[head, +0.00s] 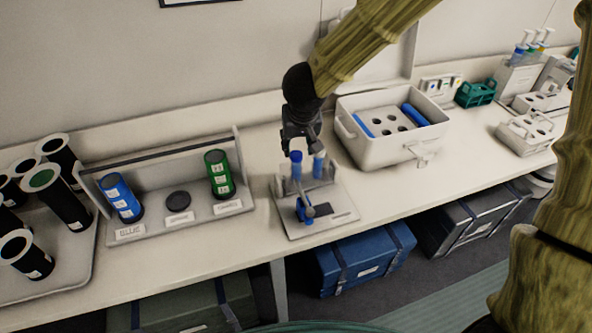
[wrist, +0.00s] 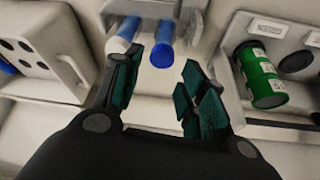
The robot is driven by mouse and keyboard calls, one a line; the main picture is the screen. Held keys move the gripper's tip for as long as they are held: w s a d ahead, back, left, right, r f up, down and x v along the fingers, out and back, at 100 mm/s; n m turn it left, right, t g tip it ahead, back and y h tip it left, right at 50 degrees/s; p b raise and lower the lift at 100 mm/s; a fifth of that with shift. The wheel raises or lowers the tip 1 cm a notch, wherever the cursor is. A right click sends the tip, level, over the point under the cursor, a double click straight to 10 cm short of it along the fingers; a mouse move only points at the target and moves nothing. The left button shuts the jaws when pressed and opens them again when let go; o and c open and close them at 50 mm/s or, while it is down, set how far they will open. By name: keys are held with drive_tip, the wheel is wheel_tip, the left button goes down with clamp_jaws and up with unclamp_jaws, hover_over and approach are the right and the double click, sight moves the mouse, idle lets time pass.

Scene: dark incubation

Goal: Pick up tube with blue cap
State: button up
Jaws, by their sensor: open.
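The left tube (head: 296,158) and the right tube (head: 319,165) are side by side. My gripper (head: 301,146) is just above them, pointing down. In the wrist view my gripper (wrist: 160,66) is open, with its fingers apart and nothing held. I cannot tell whether a finger touches a tube.
A white box with a holed insert (head: 390,140) stands close on the right. A grey rack (head: 178,218) with a blue canister (head: 121,198) and a green canister (head: 219,175) is on the left. A tray of black cylinders (head: 60,285) is further left.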

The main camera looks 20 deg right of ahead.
sight(296, 153)
drive_tip(key=shift+x, duration=3.3)
drive_tip(key=shift+a, duration=0.1)
drive_tip(key=c, duration=0.9)
drive_tip(key=shift+r, duration=0.1)
